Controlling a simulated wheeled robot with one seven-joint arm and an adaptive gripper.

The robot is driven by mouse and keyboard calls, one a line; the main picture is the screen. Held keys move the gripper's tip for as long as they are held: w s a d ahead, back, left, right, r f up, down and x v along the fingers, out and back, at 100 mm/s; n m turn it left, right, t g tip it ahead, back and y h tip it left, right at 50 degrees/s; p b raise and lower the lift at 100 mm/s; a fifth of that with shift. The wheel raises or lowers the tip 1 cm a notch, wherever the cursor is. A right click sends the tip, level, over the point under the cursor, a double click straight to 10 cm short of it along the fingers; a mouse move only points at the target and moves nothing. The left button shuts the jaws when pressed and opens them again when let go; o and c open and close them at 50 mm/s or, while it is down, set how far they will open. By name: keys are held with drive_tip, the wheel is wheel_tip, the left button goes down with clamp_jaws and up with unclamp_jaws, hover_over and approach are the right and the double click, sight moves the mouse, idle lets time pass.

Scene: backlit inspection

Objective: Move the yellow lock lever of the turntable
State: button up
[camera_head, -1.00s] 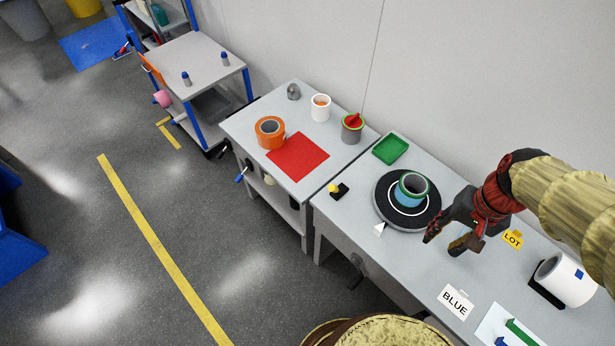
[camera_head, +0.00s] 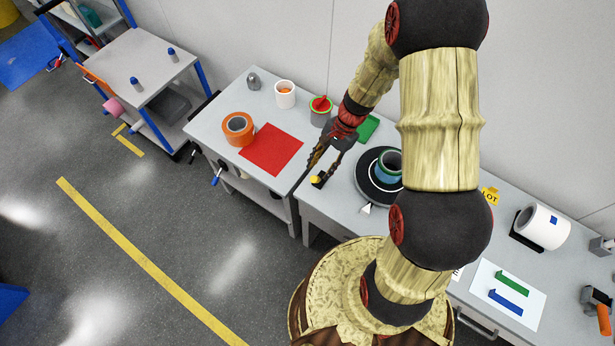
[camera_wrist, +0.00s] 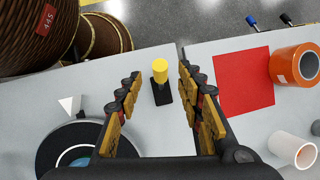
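The yellow lock lever (camera_wrist: 160,70) stands on a small black base (camera_wrist: 161,93) near the table's front left edge; it also shows in the head view (camera_head: 315,180). In the wrist view my gripper (camera_wrist: 160,85) is open, with one finger on each side of the lever and a gap to both. In the head view my gripper (camera_head: 322,163) is just above and behind the lever. The black turntable (camera_head: 369,188) with a blue and green ring-shaped part (camera_head: 387,167) is to the right, partly hidden by my arm; a white pointer (camera_wrist: 67,103) lies at its edge.
A neighbouring table holds a red mat (camera_head: 271,149), an orange tape roll (camera_head: 238,128), a white cup (camera_head: 285,94) and a grey container with a red item (camera_head: 320,108). A green tray (camera_head: 368,128) lies behind my gripper.

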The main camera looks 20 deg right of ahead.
sight(315, 178)
drive_tip(key=b+x, duration=0.1)
drive_tip(key=x, duration=0.6)
drive_tip(key=shift+c, duration=0.8)
drive_tip(key=c, duration=0.7)
clamp_jaws()
